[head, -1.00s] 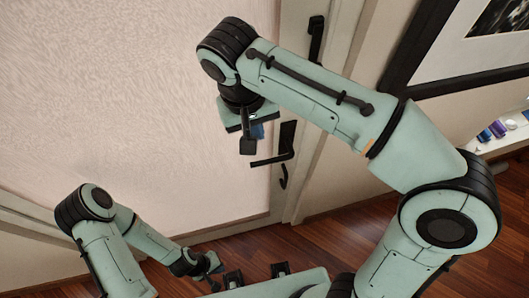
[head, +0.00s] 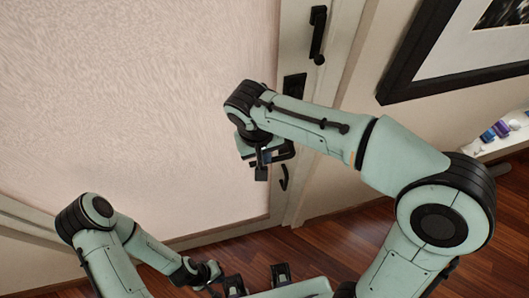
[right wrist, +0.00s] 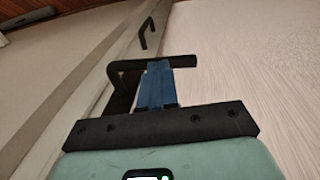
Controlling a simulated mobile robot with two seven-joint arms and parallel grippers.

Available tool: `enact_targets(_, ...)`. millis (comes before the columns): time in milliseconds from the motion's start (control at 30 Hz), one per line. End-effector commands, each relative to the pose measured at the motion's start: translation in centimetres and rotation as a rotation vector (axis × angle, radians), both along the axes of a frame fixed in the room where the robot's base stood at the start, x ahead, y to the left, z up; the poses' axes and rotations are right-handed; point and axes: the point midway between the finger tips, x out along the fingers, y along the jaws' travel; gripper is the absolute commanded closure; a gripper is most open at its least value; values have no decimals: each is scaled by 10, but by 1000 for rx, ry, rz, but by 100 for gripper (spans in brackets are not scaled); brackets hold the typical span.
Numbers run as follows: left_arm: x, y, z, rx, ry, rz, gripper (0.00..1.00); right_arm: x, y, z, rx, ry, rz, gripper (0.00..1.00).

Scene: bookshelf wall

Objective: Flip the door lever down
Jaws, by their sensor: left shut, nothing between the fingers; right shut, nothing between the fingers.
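The black door lever (head: 284,154) shows only in part below my right forearm in the head view; its plate is mostly hidden. In the right wrist view the lever (right wrist: 185,61) sticks out roughly level from its dark plate. My right gripper (head: 261,172) is shut and empty, close beside the lever. Its blue fingers (right wrist: 157,80) overlap the lever bar in the right wrist view; I cannot tell whether they touch it. My left gripper (head: 214,278) is shut and empty, low in the head view and away from the door hardware.
The pale door panel (head: 140,100) fills the left. A black handle (head: 318,35), a dark plate (head: 294,85) and a small black hook (head: 284,178) are on the frame side. A framed picture (head: 460,50) and a shelf with small items (head: 500,130) are at right.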

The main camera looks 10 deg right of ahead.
Motion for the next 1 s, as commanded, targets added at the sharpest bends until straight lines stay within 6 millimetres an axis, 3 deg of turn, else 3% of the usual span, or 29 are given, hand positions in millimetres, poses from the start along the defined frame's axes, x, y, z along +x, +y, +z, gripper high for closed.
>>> enact_targets(500,1,0,2,0,-1,0,100,0,3,-4,-56,0,4,100)
enact_targets(1000,2,0,5,0,-2,0,100,-1,12,-38,-431,-12,6,100)
